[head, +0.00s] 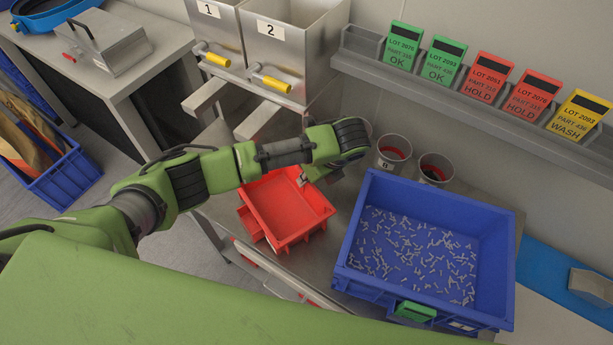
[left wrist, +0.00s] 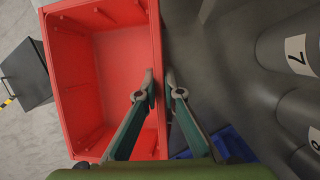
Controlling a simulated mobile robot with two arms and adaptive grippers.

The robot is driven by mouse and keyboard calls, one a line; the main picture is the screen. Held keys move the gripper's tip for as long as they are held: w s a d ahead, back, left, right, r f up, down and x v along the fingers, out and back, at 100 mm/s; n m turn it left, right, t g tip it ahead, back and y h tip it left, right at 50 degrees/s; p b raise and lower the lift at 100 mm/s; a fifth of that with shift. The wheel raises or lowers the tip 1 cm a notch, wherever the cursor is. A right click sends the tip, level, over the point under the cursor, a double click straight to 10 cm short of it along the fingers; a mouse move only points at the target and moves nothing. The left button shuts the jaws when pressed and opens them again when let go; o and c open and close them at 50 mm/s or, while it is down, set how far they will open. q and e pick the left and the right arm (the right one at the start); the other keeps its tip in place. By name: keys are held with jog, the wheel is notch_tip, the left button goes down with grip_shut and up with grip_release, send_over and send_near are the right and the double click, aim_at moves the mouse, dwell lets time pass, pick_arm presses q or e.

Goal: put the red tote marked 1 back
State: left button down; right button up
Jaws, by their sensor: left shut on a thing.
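The red tote (head: 283,207) is empty and sits left of the blue bin in the head view. Its open inside also fills the left part of the left wrist view (left wrist: 120,75). No number 1 shows on it in either view. My left gripper (head: 303,178) is shut on the tote's right-hand wall, with one finger inside and one outside; the fingers show clearly in the left wrist view (left wrist: 160,88). I cannot tell whether the tote rests on the bench or is held just above it. My right gripper is not in view.
A blue bin (head: 361,215) of small metal parts stands close on the right. Two grey cups (head: 392,150) (head: 436,168) stand behind it. Hoppers marked 1 (head: 213,25) and 2 (head: 285,45) with yellow-handled levers are behind the tote. Lot cards (head: 485,78) line the shelf.

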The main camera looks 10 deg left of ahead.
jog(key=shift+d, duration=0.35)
pick_arm(q)
jog(key=c, duration=2.2)
grip_release()
jog(key=shift+f, duration=0.1)
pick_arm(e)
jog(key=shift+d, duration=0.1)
